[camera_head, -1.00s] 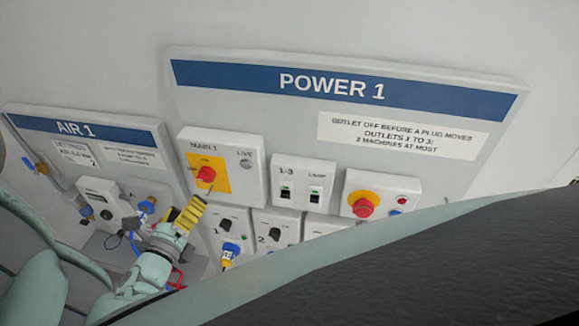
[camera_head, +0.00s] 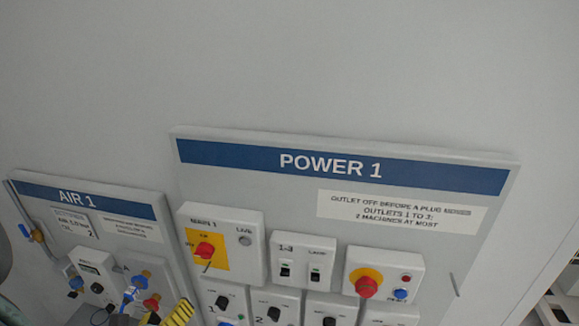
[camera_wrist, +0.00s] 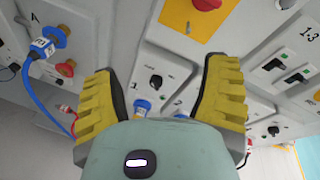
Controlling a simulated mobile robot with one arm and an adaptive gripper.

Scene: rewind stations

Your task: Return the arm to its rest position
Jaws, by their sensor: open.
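My gripper (camera_wrist: 158,105) is open in the wrist view, its two yellow ribbed fingers apart with nothing held between them. It faces the outlet row of the POWER 1 panel (camera_head: 420,160). The outlet 1 knob (camera_wrist: 156,81) shows between the fingers, with a blue plug (camera_wrist: 142,107) below it. In the head view only a yellow finger (camera_head: 178,314) shows at the bottom edge; the rest of my arm is mostly out of frame. Whether the fingers touch the panel cannot be told.
The AIR 1 panel (camera_head: 140,200) stands to the left with valves and hoses. A blue hose (camera_wrist: 48,100) hangs left of my gripper. The red main switch (camera_head: 204,250) and red emergency button (camera_head: 366,287) stick out. Shelving (camera_head: 560,300) shows at the far right.

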